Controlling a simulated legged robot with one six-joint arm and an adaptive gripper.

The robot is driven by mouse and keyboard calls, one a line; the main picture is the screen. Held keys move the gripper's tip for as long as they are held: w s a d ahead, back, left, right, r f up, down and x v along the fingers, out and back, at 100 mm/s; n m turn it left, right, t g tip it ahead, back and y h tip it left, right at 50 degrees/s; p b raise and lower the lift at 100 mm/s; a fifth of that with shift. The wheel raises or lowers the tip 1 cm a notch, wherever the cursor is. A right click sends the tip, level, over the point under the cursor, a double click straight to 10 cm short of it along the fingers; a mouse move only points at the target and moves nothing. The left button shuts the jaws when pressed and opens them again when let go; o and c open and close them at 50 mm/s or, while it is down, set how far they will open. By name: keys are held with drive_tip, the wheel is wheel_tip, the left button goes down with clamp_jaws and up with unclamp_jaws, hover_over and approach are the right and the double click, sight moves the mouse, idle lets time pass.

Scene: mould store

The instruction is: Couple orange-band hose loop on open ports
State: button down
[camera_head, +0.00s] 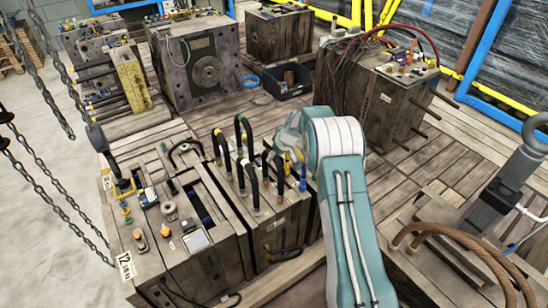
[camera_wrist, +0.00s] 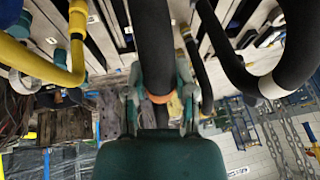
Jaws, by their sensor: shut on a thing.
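In the wrist view, a thick black hose with an orange band (camera_wrist: 159,97) runs down between the fingers of my gripper (camera_wrist: 161,105). The fingers are closed on either side of it, near the band. In the head view, my gripper (camera_head: 291,138) is above the right end of a mould block (camera_head: 283,218) with several upright black hose loops (camera_head: 241,135). The held hose is mostly hidden there behind my gripper and arm. I cannot tell where its ends are or whether they touch the ports.
In the wrist view, a yellow hose (camera_wrist: 40,65) is close on the left and a white-banded black hose (camera_wrist: 268,86) on the right. Another mould (camera_head: 190,262) stands front left. Chains (camera_head: 50,190) hang at the left. A mould with hoses (camera_head: 385,95) stands behind my arm.

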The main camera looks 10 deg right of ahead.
drive_tip(key=shift+c, duration=1.8)
unclamp_jaws()
drive_tip(key=v, duration=1.2)
